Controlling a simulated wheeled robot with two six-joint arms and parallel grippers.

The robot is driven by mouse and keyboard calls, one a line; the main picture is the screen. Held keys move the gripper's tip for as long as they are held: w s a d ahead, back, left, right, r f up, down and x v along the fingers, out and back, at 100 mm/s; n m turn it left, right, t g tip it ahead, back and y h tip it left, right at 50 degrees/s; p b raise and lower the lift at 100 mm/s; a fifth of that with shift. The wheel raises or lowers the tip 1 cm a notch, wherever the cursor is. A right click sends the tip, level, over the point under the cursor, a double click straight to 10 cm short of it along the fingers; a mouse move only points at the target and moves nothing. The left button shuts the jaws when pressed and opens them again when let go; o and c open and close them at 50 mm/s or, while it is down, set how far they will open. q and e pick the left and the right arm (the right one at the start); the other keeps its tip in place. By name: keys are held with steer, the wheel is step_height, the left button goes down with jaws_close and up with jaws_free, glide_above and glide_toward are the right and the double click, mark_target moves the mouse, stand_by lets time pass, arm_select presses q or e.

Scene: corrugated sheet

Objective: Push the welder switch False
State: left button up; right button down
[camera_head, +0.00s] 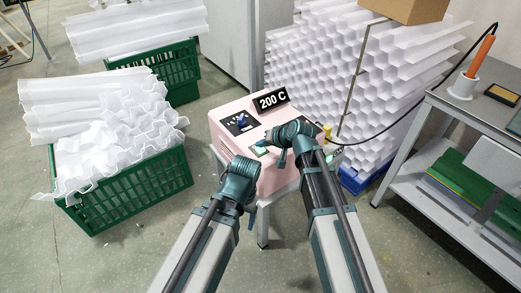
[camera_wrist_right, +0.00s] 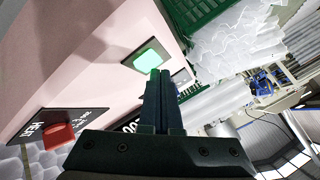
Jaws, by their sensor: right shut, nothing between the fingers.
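The welder is a pink box (camera_head: 226,124) on a small stand, with a 200 C display on top. Its green lit switch (camera_head: 261,151) is on the top face, and it shows large in the right wrist view (camera_wrist_right: 146,60). My right gripper (camera_head: 270,142) is shut and empty over the welder. Its fingertips (camera_wrist_right: 160,73) are at the edge of the green switch in the wrist view; I cannot tell whether they touch it. A red switch (camera_wrist_right: 58,134) marked HEAT is farther left there. My left gripper (camera_head: 250,207) hangs before the welder's front; its fingers are mostly hidden.
Green crates (camera_head: 140,190) of white corrugated sheets stand at left. A tall stack of white honeycomb sheets (camera_head: 335,60) is behind the welder. A metal table (camera_head: 440,102) at right holds a soldering iron (camera_head: 481,56) in a stand. Floor at front left is clear.

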mark_target(262, 151)
steer(key=shift+f+b, duration=0.3)
steer(key=shift+b, duration=0.05)
stand_by(0.6)
steer(key=shift+r, duration=0.1)
steer(key=shift+r+p, duration=0.7)
steer(key=shift+p, duration=0.1)
step_height(262, 151, up, 6)
steer(key=p, duration=0.6)
steer(key=shift+s, duration=0.1)
